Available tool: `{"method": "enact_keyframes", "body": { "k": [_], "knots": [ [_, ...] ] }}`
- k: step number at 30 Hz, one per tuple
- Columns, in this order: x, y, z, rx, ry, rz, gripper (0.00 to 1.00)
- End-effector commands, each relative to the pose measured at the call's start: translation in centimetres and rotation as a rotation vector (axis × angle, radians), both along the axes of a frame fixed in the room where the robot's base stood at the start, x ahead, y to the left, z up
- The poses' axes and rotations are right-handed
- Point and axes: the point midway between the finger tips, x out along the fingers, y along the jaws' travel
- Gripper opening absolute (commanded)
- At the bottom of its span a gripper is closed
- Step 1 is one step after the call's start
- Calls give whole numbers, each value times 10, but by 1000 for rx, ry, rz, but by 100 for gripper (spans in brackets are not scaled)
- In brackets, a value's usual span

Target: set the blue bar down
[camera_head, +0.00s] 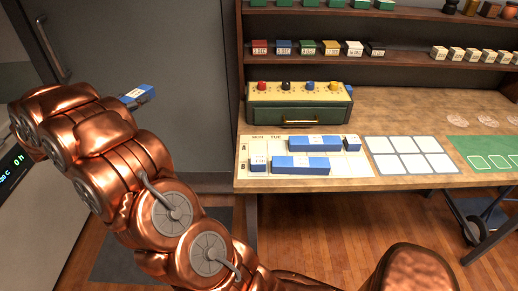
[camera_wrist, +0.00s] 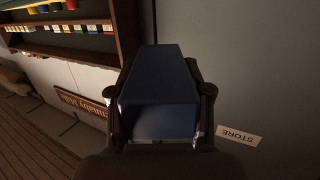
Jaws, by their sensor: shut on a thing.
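The blue bar (camera_wrist: 160,80) is held in my gripper (camera_wrist: 163,100), which is shut on it in the wrist view. In the head view the bar (camera_head: 135,94) shows beyond my copper arm at the left, in front of the grey door and away from the table; most of the gripper is hidden there by the arm. A white planner sheet (camera_head: 243,175) marked with day headings lies at the table's left end. Two long blue bars (camera_head: 316,143) (camera_head: 300,166) and two short blue blocks (camera_head: 353,143) (camera_head: 258,164) lie on it.
A green box (camera_head: 299,117) with coloured knobs stands behind the sheet. A card with pale blue cells (camera_head: 411,156) and a green mat (camera_head: 487,151) lie to its right. Shelves (camera_head: 400,65) with small boxes rise behind. Bare wood shows along the table front (camera_head: 430,183).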

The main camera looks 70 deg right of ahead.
Motion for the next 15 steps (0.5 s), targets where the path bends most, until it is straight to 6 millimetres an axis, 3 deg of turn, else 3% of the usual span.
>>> {"method": "enact_keyframes", "body": {
  "k": [6, 15],
  "knots": [
    [-55, -43, -33, -2, 0, -289, 12],
    [-133, -72, -85, -4, 3, -662, 12]
  ]
}}
